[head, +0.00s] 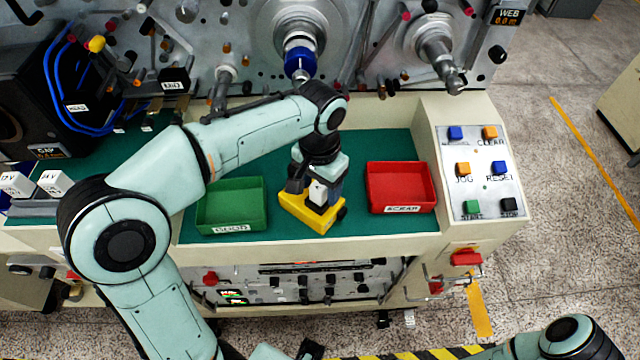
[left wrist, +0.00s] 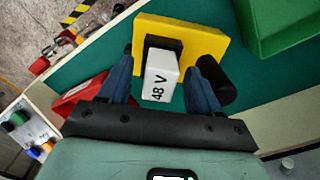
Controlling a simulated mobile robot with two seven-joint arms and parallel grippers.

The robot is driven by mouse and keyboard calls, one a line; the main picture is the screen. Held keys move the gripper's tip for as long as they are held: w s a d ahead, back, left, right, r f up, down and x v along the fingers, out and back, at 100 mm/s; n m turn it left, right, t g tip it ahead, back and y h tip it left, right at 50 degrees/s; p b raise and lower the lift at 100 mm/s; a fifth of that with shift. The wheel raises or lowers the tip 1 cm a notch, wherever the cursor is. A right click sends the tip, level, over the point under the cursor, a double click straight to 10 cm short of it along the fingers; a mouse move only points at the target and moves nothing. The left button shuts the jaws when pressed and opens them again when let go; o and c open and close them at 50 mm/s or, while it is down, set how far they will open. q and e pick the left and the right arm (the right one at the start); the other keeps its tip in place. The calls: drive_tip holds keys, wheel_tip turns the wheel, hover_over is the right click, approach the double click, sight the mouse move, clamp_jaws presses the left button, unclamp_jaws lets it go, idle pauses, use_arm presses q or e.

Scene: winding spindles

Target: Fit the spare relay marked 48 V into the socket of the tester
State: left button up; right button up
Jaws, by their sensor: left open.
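The yellow tester (head: 309,217) stands on the green mat between the two trays; it also shows in the left wrist view (left wrist: 205,38). The white relay marked 48 V (left wrist: 160,75) stands at the tester's dark socket (left wrist: 166,43); how deep it sits is hidden. The relay also shows in the head view (head: 317,193). My left gripper (head: 317,186) is above the tester. In the left wrist view its fingers (left wrist: 160,62) are open, one on each side of the relay with gaps. My right gripper is out of view.
A green tray (head: 231,226) is left of the tester and a red tray (head: 401,209) right of it. Two other white relays (head: 50,182) stand in a grey holder at far left. A button panel (head: 478,185) is at right. Spindles (head: 436,52) project behind.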

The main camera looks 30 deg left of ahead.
sight(320, 185)
use_arm(q)
wheel_tip(320, 185, up, 12)
drive_tip(key=p, duration=0.2)
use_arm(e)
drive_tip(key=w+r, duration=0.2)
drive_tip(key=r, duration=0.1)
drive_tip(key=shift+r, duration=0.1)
use_arm(q)
drive_tip(key=shift+f, duration=0.1)
